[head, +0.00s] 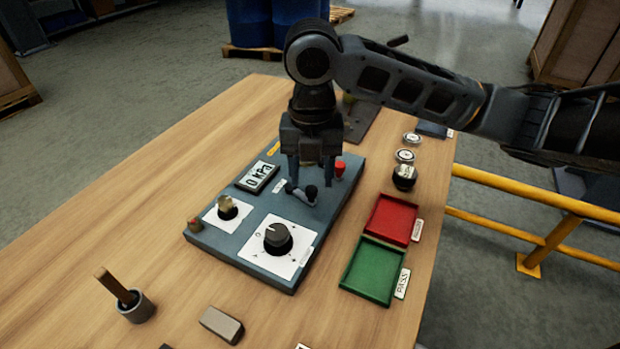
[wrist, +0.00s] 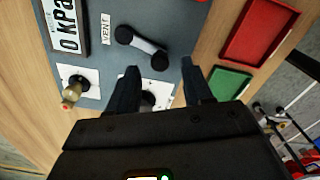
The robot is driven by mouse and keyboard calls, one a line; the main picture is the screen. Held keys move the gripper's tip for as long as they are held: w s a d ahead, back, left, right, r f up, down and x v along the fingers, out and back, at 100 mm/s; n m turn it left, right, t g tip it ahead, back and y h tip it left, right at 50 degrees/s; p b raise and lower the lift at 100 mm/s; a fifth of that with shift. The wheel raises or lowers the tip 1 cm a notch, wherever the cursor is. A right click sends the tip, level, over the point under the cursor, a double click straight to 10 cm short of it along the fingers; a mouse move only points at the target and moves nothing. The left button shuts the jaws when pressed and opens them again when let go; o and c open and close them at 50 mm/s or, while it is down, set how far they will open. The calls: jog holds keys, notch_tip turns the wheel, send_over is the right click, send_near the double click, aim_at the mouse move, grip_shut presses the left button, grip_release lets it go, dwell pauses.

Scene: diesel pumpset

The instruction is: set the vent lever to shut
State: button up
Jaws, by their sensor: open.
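The vent lever (head: 299,192) is a short grey bar with dark round ends on the blue-grey panel (head: 215,238). In the wrist view the lever (wrist: 142,46) lies slantwise beside a label reading VENT (wrist: 106,28). My gripper (head: 311,180) points down over the panel, close above the lever in the head view. In the wrist view my open gripper (wrist: 158,80) has its two fingers apart, with the lever just beyond the fingertips. Nothing is held. I see no contact with the lever. The display (head: 258,177) reads 0 kPa.
The panel also carries a black dial (head: 278,238), a brass-coloured knob (head: 228,207) and a red knob (head: 340,168). A red tray (head: 391,219) and a green tray (head: 375,270) sit to the right.

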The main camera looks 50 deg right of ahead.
jog(key=shift+f, duration=1.2)
grip_shut()
